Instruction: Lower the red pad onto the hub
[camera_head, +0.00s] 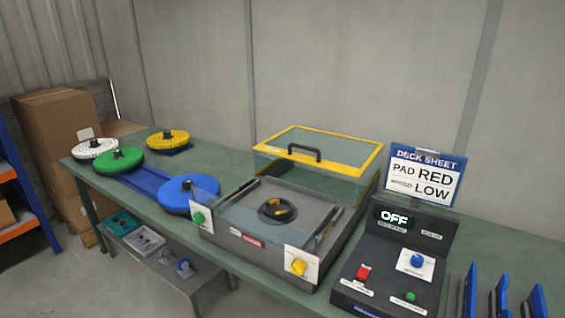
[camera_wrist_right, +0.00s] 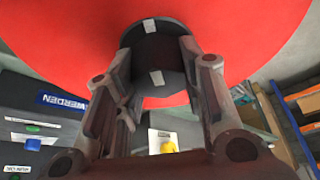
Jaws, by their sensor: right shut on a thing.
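The red pad (camera_wrist_right: 220,25) fills the top of the right wrist view as a large red disc. It has a dark round knob (camera_wrist_right: 158,60) with light patches at its middle. My right gripper (camera_wrist_right: 157,68) is shut on this knob. The red pad and both grippers are outside the head view. The hub (camera_head: 277,209) is a dark round piece in the grey tray of the machine (camera_head: 240,228) at the middle of the head view, with no pad on it. The height of the red pad above the hub cannot be told.
Green (camera_head: 118,160), blue (camera_head: 189,193), yellow (camera_head: 167,140) and white (camera_head: 95,149) pads lie on the table's left. A yellow-framed clear cover (camera_head: 318,150) stands at the machine's back. The control box (camera_head: 394,262) reads OFF; the sheet (camera_head: 425,176) reads pad RED, LOW.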

